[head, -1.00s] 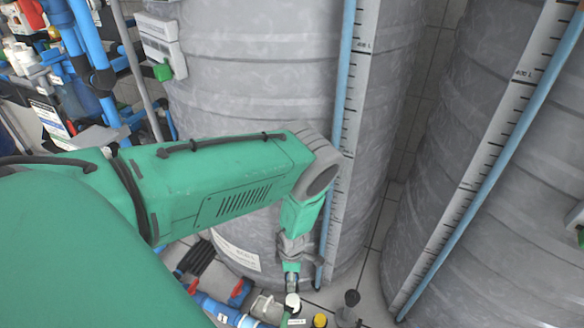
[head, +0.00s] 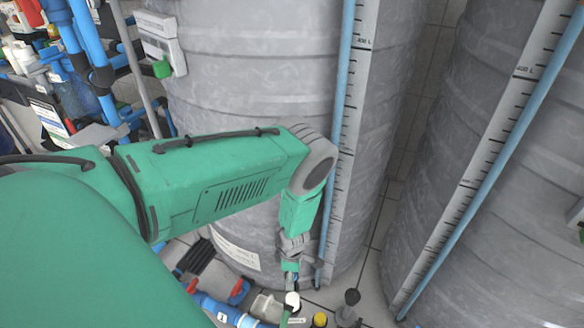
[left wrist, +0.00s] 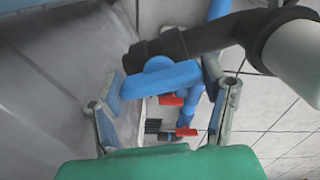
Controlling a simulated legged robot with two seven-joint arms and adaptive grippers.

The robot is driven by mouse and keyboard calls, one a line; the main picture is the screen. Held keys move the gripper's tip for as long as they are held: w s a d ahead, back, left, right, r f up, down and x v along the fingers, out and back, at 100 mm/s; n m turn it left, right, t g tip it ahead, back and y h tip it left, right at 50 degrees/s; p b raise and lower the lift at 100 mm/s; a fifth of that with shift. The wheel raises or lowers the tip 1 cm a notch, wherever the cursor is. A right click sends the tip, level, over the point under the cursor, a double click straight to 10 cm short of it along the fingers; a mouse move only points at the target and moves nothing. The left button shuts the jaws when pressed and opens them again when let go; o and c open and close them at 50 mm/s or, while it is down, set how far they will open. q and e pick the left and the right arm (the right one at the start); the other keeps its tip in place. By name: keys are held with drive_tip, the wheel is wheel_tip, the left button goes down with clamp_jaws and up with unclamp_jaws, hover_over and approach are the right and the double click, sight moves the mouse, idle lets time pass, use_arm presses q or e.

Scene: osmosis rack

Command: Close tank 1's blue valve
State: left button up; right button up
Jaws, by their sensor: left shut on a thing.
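In the head view my left gripper (head: 291,275) points down at the foot of the large grey tank (head: 255,75); the handle is mostly hidden there. My right gripper is not in view.
Blue pipes with red valve handles (head: 239,292) lie left of the gripper. A white cap (head: 292,300), a yellow cap (head: 319,320) and a dark fitting (head: 351,298) stand close by. A second grey tank (head: 450,150) stands to the right, with tiled floor between.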

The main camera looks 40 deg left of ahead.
use_arm(q)
drive_tip(key=m+b, duration=0.1)
drive_tip(key=m, duration=0.3)
drive_tip(key=shift+w+a, duration=0.1)
drive_tip(key=shift+w, duration=0.05)
drive_tip(key=m+b, duration=0.1)
drive_tip(key=m, duration=0.3)
drive_tip(key=shift+m, duration=0.4)
drive_tip(key=m, duration=0.4)
drive_tip(key=shift+b, duration=0.4)
drive_tip(key=shift+w+r+m, duration=0.1)
drive_tip(key=shift+m, duration=1.8)
drive_tip(key=shift+a+m, duration=0.1)
drive_tip(key=shift+m, duration=0.2)
drive_tip(key=o, duration=0.8)
drive_tip(key=shift+o, duration=0.2)
